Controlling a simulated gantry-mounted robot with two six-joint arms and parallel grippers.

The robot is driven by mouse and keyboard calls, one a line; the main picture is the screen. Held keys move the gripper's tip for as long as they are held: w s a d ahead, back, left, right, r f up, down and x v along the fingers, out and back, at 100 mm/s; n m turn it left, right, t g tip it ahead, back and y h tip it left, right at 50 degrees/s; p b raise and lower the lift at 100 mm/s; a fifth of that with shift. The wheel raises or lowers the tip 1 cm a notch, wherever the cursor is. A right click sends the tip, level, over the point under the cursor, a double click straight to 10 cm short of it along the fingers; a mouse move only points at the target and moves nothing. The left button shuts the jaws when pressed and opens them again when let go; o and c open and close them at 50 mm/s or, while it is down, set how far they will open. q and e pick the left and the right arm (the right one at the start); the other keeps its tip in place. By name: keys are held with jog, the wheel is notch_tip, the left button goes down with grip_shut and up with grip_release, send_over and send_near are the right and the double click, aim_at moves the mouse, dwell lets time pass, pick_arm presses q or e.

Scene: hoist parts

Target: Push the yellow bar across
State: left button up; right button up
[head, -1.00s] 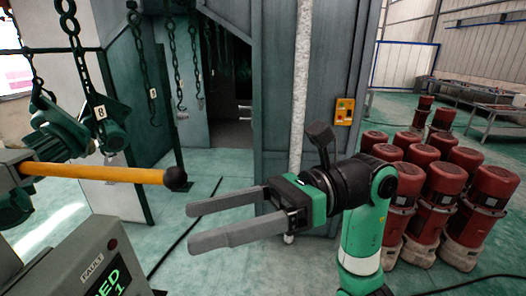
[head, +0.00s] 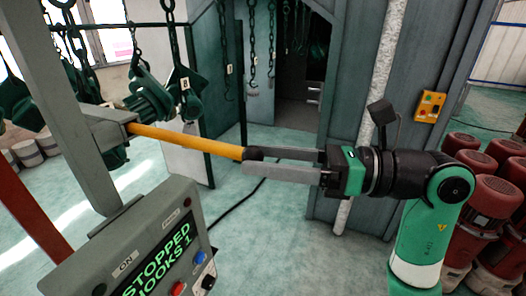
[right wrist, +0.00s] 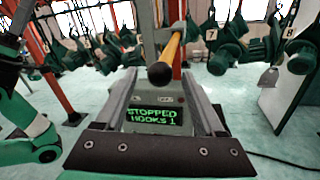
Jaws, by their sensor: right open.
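The yellow bar (head: 190,140) sticks out to the right from a grey bracket (head: 108,130) on a grey post in the head view, with a black ball on its end (head: 253,153). My right gripper (head: 246,162) comes in from the right, level, its fingers apart and its tips at the ball. In the right wrist view the bar (right wrist: 172,50) points toward me, and its ball (right wrist: 160,74) shows between the two open fingers (right wrist: 162,92). I cannot tell whether a finger touches the ball. My left gripper is not in view.
A grey control box (head: 75,268) below the bar has a screen reading "STOPPED HOOKS 1" and several buttons. Green hoists (head: 150,97) hang on chains behind the bar. A yellow switch box (head: 430,106) is on the cabinet, and red motors (head: 490,195) stand at right.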

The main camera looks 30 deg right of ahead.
jog(key=shift+w+a, duration=0.3)
grip_shut()
dwell(1.3)
